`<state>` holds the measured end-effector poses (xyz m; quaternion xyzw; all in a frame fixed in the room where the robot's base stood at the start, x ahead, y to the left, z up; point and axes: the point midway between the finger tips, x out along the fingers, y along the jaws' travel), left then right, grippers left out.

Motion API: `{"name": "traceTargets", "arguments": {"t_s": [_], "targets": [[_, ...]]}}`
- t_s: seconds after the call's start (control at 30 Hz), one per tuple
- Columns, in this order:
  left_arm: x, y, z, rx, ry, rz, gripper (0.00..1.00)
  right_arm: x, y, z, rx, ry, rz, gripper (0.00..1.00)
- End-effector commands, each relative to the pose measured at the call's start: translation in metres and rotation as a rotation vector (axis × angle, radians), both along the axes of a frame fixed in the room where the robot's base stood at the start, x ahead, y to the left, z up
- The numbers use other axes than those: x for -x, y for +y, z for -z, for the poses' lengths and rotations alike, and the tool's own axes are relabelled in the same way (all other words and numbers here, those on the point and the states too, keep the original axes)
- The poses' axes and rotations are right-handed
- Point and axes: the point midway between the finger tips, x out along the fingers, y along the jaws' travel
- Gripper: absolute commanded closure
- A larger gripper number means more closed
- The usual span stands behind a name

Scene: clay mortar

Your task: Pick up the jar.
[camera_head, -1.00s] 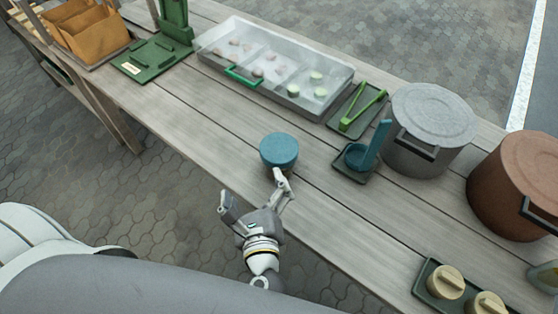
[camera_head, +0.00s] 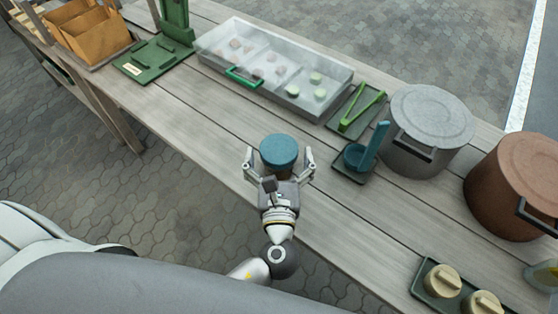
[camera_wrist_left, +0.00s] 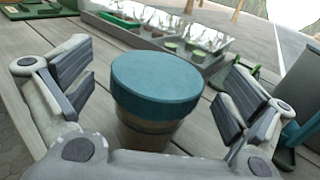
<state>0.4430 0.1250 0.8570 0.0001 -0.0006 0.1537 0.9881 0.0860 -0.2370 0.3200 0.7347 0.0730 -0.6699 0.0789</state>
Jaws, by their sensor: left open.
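The jar with a flat blue lid (camera_head: 279,150) stands upright on the wooden table, near its front edge. My left gripper (camera_head: 280,160) is open, with one finger on each side of the jar. In the left wrist view the jar (camera_wrist_left: 150,100) shows its blue lid and a brownish body between the two spread fingers (camera_wrist_left: 150,95). A gap shows between the jar and each finger pad. The lower part of the jar is hidden by my gripper's palm. My right gripper does not show.
A clear-lidded tray (camera_head: 270,65) stands behind the jar. Green tongs (camera_head: 362,112), a blue ladle (camera_head: 360,155), a grey pot (camera_head: 430,125) and a brown pot (camera_head: 515,190) are to the right. Two tan-lidded containers (camera_head: 445,281) stand front right. The table around the jar is clear.

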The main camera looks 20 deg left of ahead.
Motion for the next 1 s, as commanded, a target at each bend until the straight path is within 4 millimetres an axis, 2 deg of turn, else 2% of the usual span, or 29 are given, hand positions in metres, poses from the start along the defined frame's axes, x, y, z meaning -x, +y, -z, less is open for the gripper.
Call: {"name": "traceTargets", "arguments": {"t_s": [0.13, 0.43, 1.0], "targets": [[-0.019, 0.006, 0.000, 0.000, -0.001, 0.001, 0.00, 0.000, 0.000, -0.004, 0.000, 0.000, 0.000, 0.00], [-0.023, 0.008, 0.001, 0.001, 0.001, 0.001, 0.00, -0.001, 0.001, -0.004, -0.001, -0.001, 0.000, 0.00], [-0.023, 0.007, 0.001, 0.001, 0.001, 0.001, 0.72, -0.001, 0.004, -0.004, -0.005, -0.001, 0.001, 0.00]]}}
